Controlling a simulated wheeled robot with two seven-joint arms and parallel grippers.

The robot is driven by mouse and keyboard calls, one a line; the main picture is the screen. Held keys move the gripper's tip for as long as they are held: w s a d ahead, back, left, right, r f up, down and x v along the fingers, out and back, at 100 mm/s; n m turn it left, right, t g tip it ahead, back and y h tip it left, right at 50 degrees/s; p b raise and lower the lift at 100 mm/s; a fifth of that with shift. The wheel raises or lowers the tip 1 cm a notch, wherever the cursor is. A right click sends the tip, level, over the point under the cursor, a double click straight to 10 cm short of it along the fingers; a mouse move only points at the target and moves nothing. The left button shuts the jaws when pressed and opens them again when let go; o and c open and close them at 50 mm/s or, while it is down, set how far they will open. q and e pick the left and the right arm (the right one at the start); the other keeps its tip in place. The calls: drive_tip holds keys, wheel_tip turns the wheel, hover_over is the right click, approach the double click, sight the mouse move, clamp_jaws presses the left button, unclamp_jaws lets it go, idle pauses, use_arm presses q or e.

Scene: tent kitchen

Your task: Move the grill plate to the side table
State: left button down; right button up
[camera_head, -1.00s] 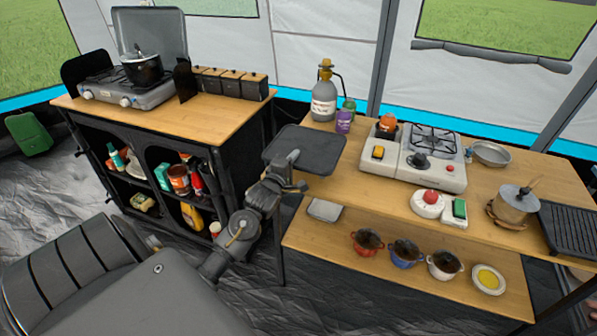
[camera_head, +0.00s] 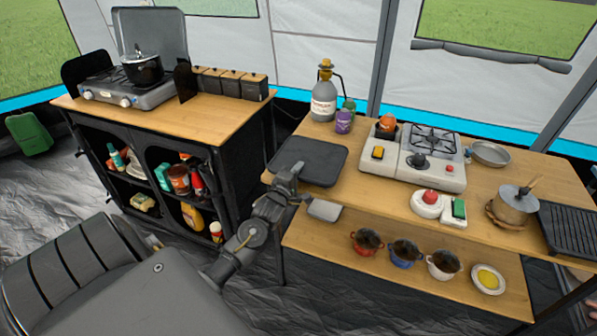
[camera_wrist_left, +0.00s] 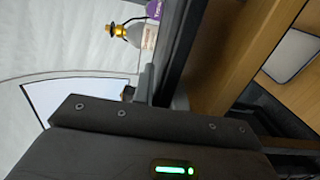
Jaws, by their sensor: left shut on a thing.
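A dark flat plate (camera_head: 314,160), which I take as the grill plate, lies level at the left end of the wooden table (camera_head: 345,208). I cannot tell whether it touches the tabletop or is just above it. My left gripper (camera_head: 289,174) is shut on its front left edge. In the left wrist view the plate shows edge-on as a dark band (camera_wrist_left: 182,45). Another dark, ribbed plate (camera_head: 570,228) lies at the table's right end. My right gripper is not in view.
A small grey tray (camera_head: 325,210) and several small pots are on the lower shelf. A black cabinet (camera_head: 150,122) with a pot on a stove stands left.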

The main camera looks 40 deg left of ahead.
use_arm(q)
drive_tip(key=c, duration=1.4)
unclamp_jaws()
drive_tip(key=shift+r, duration=0.15)
drive_tip(key=shift+s+d, duration=0.15)
drive_tip(key=shift+s, duration=0.2)
drive_tip(key=v, duration=1.1)
drive_tip(key=shift+s+b, duration=0.15)
drive_tip(key=shift+b, duration=0.25)
